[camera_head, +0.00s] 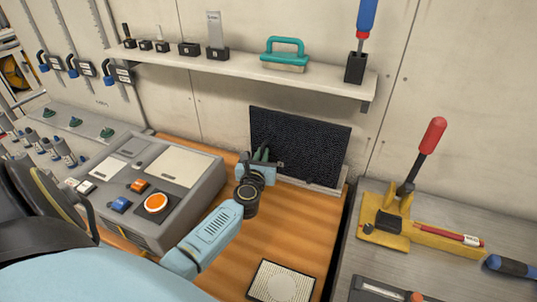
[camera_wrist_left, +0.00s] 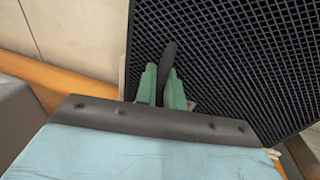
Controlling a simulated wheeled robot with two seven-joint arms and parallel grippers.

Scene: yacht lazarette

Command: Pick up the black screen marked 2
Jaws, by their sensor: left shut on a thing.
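The black screen (camera_head: 305,140) is a dark mesh panel standing nearly upright near the back wall, at the rear of the orange wooden top. I cannot read a number 2 on it. Its mesh fills much of the left wrist view (camera_wrist_left: 235,65). My left gripper (camera_head: 262,156) is at the screen's lower left front. In the left wrist view its green fingers (camera_wrist_left: 163,82) are shut on a narrow dark piece of the screen. The gripper hides part of the screen's lower edge. My right gripper is not in view.
A grey control box (camera_head: 155,190) with an orange button stands left. A shelf (camera_head: 240,71) with small tools runs above the screen. A pale square panel (camera_head: 283,283) lies at the front. A yellow lever tool (camera_head: 405,225) stands on the right bench. The middle wood is clear.

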